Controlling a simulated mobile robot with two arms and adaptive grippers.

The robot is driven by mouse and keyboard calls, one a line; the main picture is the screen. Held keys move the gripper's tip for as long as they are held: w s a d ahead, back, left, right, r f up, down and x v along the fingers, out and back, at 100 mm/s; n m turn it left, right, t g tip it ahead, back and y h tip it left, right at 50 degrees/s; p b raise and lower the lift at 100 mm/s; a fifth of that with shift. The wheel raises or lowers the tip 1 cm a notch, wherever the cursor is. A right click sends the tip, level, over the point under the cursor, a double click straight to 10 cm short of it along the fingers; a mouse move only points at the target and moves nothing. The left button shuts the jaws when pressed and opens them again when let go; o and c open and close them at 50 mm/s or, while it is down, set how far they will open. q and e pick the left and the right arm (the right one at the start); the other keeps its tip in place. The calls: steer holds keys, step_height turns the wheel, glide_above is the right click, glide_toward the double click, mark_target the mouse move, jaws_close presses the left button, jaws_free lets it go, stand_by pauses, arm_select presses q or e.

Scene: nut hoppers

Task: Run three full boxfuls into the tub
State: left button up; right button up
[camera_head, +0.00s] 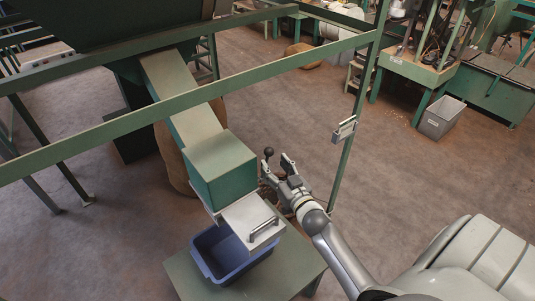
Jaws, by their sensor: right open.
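A green metal box (219,166) sits at the lower end of a sloping chute (180,94). A pale metal plate with a bar handle (262,229) sticks out below the box. A blue tub (211,263) stands under the plate on a green table (183,279); the plate covers part of its opening, and I cannot tell what is inside. A lever with a black ball knob (268,152) stands right of the box. My right gripper (276,171) is open close beside this lever; I cannot tell if they touch. My left gripper is out of view.
Green frame rails (188,98) cross in front of the hopper, and a post (355,110) rises behind my right gripper with a small metal holder (344,129) on it. A grey bin (440,118) stands by machines at the back right. The floor between is mostly clear.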

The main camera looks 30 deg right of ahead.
mark_target(267, 156)
steer(key=w, duration=0.4)
steer(key=shift+w+d, duration=0.15)
steer(key=shift+d, duration=0.1)
steer(key=shift+w+p, duration=0.35)
steer(key=shift+w, duration=0.35)
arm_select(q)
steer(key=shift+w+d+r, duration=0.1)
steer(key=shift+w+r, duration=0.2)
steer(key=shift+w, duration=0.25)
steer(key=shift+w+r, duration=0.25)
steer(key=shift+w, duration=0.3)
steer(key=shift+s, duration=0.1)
arm_select(e)
steer(key=c, duration=0.4)
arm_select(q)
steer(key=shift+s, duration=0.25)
arm_select(e)
jaws_close()
